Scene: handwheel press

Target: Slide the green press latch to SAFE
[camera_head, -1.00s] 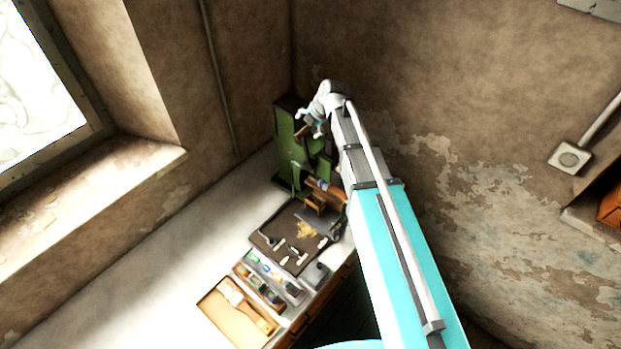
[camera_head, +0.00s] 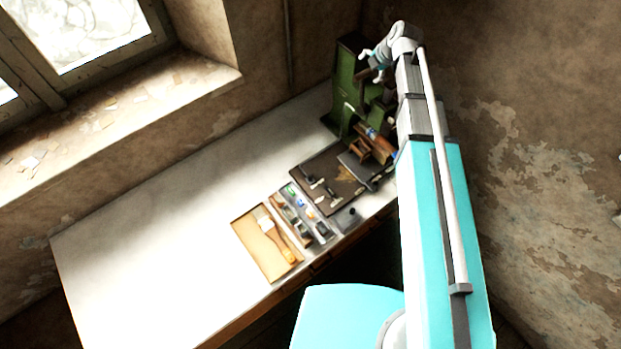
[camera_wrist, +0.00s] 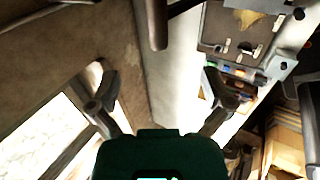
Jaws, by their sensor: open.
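The green press (camera_head: 347,88) stands at the far end of the bench, in the corner. A pale green upright piece (camera_head: 349,114) shows low on its front; I cannot tell whether it is the latch. No SAFE marking is readable. My gripper (camera_head: 372,66) is open and empty, high in front of the press's upper part. In the wrist view my gripper (camera_wrist: 160,95) shows two dark fingers spread wide with nothing between them. A brown rod end (camera_wrist: 157,25) hangs beyond the fingers at the top. My gripper and arm hide part of the press.
A dark mat (camera_head: 325,180) with several tools lies before the press. A tray of small items (camera_head: 302,218) and a wooden tray with a brush (camera_head: 252,240) lie nearer. The bench's left part (camera_head: 150,250) is bare. Walls close in behind the press.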

